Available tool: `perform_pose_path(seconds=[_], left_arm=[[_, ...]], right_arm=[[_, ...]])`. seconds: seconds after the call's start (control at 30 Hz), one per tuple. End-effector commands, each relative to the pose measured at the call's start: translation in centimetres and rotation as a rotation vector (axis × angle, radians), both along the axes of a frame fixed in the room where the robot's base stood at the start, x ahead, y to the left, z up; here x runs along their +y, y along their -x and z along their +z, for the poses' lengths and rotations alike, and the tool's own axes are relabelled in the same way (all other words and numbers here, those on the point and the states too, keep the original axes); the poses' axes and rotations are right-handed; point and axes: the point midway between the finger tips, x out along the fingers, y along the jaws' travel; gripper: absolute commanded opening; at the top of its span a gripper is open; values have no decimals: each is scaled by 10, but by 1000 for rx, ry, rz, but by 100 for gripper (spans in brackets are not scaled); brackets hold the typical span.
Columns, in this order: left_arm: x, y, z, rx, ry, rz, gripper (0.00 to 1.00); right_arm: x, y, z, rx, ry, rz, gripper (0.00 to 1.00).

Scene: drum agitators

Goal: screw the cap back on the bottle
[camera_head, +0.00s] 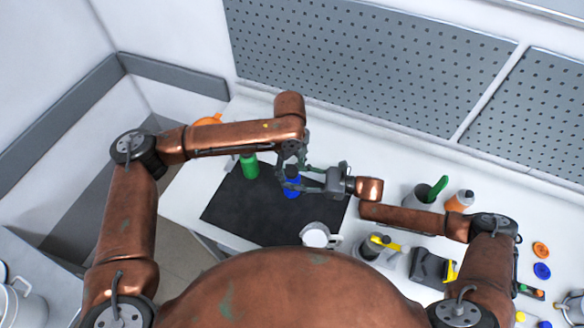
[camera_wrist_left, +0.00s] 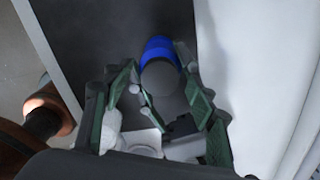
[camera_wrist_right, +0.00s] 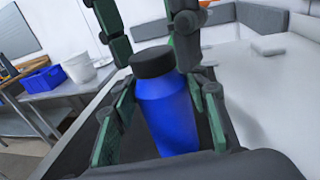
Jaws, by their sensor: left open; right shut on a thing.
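The blue bottle (camera_head: 292,189) stands upright over the dark mat (camera_head: 235,215) in the head view. A dark grey cap (camera_wrist_right: 153,62) sits on top of it in the right wrist view; I cannot tell how tightly it is seated. My right gripper (camera_head: 308,185) is shut on the bottle's body from the right. My left gripper (camera_head: 291,160) is open and points down from above, with its fingers near the cap. In the left wrist view the cap (camera_wrist_left: 160,76) shows between the open fingers, apart from the pads as far as I can see.
A green bottle (camera_head: 249,167) stands on the mat to the left. A white cup (camera_head: 315,235) is near the front. A grey holder (camera_head: 419,196), an orange bottle (camera_head: 460,201) and a dark box (camera_head: 431,268) stand right. The perforated panel (camera_head: 360,65) rises behind the table.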

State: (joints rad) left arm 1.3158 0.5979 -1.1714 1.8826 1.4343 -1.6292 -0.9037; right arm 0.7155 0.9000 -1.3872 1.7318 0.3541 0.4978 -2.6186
Motion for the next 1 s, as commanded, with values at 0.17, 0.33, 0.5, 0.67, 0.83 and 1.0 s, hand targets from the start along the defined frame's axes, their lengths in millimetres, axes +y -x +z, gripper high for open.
perform_pose_path(seconds=[0.17, 0.33, 0.5, 0.67, 0.83, 1.0], left_arm=[[0, 0, 2, -1, -1, 1, 52], [0, -1, 20, -3, 1, 1, 52], [0, -2, 56, -5, 1, 0, 52], [1, -1, 88, -3, 1, 0, 52], [2, -1, 111, -2, -1, 0, 52], [2, -1, 120, 0, 0, 0, 52]], right_arm=[[-1, 0, -2, 2, 4, -1, 0], [-1, 0, -2, 2, 4, -2, 0], [-1, 0, -2, 2, 4, -2, 0], [-1, 0, -2, 1, 3, -2, 0], [-1, 0, -2, 1, 3, -2, 0], [-1, 0, -2, 1, 3, -2, 0]])
